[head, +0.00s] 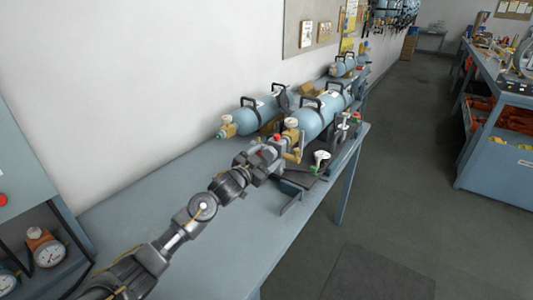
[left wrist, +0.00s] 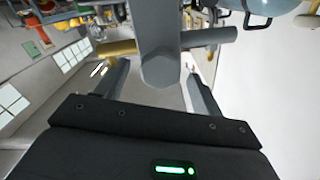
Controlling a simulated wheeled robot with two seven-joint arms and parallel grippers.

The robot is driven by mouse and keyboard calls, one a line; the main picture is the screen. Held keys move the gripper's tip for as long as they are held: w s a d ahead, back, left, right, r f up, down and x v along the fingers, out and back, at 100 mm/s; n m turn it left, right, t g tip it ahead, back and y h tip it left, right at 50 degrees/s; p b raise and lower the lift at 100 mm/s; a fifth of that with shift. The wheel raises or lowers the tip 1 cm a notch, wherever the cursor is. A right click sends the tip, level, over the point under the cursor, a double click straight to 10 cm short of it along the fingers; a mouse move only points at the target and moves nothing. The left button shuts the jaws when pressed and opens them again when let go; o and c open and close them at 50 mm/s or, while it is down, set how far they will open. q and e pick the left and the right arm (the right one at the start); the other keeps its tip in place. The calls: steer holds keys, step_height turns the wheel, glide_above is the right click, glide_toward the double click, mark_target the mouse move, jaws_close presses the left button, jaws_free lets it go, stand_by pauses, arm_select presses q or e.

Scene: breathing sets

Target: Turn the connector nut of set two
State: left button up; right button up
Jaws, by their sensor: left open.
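My left gripper (head: 275,150) reaches in over the bench beside the valve end of the nearer right blue cylinder (head: 318,116). This end has a brass valve fitting (head: 297,153), a round gauge (head: 291,122) and a red part (head: 277,137). In the left wrist view the left gripper (left wrist: 158,72) is open. A grey T-shaped fitting (left wrist: 160,68) stands between its two fingers, with a brass piece (left wrist: 116,47) at its left. I cannot tell whether the fingers touch it. No label shows which set is two, and I cannot pick out the connector nut surely. My right gripper is out of view.
Another blue cylinder (head: 250,119) lies behind on the bench (head: 185,180), with more farther back. A green-and-white part (head: 321,160) and a dark stand are close right of the gripper. A cabinet with gauges (head: 47,250) is at the left. The near bench top is clear.

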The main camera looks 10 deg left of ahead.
arm_select(q)
steer(key=p+v, duration=0.5)
steer(key=v, duration=0.4)
steer(key=shift+s, duration=0.25)
steer(key=shift+a, duration=0.1)
